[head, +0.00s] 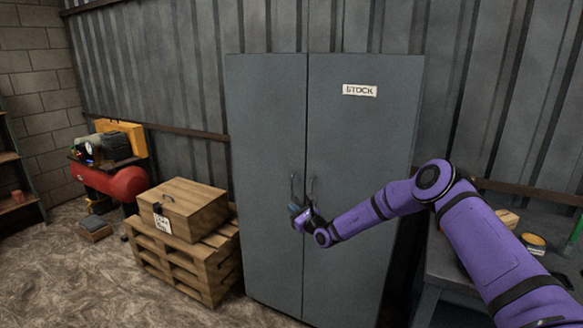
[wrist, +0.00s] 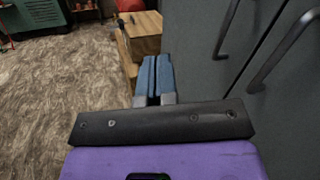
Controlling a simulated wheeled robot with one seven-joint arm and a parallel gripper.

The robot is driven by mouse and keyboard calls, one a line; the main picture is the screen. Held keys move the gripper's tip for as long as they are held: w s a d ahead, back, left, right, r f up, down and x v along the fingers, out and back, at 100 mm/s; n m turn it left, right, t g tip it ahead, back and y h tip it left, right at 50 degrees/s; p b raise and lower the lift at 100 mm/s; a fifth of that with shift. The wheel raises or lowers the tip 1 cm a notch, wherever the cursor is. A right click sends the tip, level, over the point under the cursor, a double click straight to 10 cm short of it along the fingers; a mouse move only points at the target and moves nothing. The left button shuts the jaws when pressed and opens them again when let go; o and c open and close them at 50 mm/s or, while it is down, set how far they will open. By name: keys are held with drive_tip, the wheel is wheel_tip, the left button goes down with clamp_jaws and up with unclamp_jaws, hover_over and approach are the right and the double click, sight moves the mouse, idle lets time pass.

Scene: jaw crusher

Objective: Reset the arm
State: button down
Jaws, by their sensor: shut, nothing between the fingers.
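My purple arm reaches in from the right in the head view. My gripper (head: 296,216) is in front of the grey stock cabinet (head: 262,150), just below its two door handles (head: 311,188). In the wrist view my gripper's blue fingers (wrist: 154,76) are together with nothing between them. The cabinet's dark handles (wrist: 285,52) stand to the right of the fingers, apart from them. Both cabinet doors look shut.
A wooden box (head: 183,205) sits on stacked pallets (head: 190,262) left of the cabinet. A red compressor (head: 115,182) stands farther left. A workbench (head: 455,270) with small items is at the right. The floor at front left is open.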

drive_tip(key=s+a+r+n+g+y, duration=0.15)
drive_tip(key=s+r+n+g, duration=0.35)
drive_tip(key=s+r+n, duration=0.5)
drive_tip(key=s+r+n+g+y, duration=0.2)
drive_tip(key=s+r+n+g, duration=0.45)
drive_tip(key=r, duration=0.85)
drive_tip(key=s+d+r+n+h, duration=0.25)
drive_tip(key=s+d+r, duration=0.2)
drive_tip(key=s, duration=0.45)
drive_tip(key=s+d+r+n+h, duration=0.2)
drive_tip(key=s+d+r+h, duration=0.15)
drive_tip(key=s+d, duration=0.4)
drive_tip(key=s+d+r+n+h, duration=0.3)
drive_tip(key=s+d+r+h, duration=0.1)
drive_tip(key=s, duration=0.7)
drive_tip(key=s+d+n+t+h, duration=0.1)
drive_tip(key=s+d+h, duration=0.5)
drive_tip(key=s+d, duration=0.8)
drive_tip(key=s+t, duration=0.1)
drive_tip(key=s, duration=0.2)
drive_tip(key=shift+s+d+f, duration=0.25)
drive_tip(key=shift+d+f, duration=0.05)
drive_tip(key=shift+f, duration=0.1)
drive_tip(key=shift+d, duration=0.1)
